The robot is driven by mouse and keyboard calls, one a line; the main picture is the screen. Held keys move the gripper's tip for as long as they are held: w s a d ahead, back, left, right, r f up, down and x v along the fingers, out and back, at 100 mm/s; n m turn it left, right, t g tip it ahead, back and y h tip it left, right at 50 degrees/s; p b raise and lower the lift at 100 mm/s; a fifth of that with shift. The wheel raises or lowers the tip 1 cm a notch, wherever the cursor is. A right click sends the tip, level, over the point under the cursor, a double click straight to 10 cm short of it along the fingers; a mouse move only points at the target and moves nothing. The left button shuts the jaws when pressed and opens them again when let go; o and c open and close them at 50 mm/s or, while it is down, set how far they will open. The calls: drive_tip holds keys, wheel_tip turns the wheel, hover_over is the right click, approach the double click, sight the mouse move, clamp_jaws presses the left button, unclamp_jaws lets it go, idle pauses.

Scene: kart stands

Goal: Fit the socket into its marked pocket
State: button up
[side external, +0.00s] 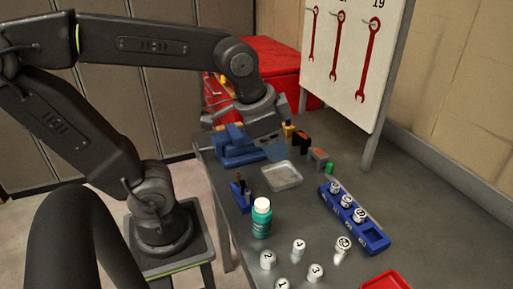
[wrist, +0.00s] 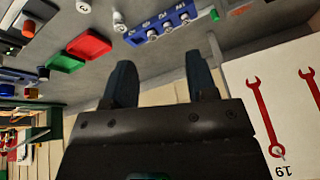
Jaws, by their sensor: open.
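A blue socket rail (side external: 377,243) lies on the grey bench at the right. Three white-topped sockets stand in it, and the pocket at its near end looks empty. A taller loose socket (side external: 343,247) stands just left of that end; its label is too small to read surely. Other loose numbered sockets (side external: 299,247) stand further left and nearer. In the wrist view the rail (wrist: 160,36) is beyond my fingers, with a loose socket (wrist: 120,27) beside it. My gripper (side external: 272,152) is open and empty above the far part of the bench, well away from rail and sockets. It also shows in the wrist view (wrist: 160,68).
A teal bottle (side external: 261,219) stands left of the loose sockets. A clear tray (side external: 282,176), a blue vise (side external: 238,152) and small boxes (side external: 318,158) are near my gripper. A red tray (side external: 386,281) is at the front. A wrench board (side external: 352,60) stands behind.

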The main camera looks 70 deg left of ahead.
drive_tip(key=s+n, duration=0.1)
drive_tip(key=s, duration=0.1)
drive_tip(key=s+f+n+t, duration=0.1)
drive_tip(key=n, duration=0.1)
drive_tip(key=shift+s+a+f+n, duration=0.1)
drive_tip(key=shift+s+f+n, duration=0.05)
drive_tip(key=shift+s+n, duration=0.2)
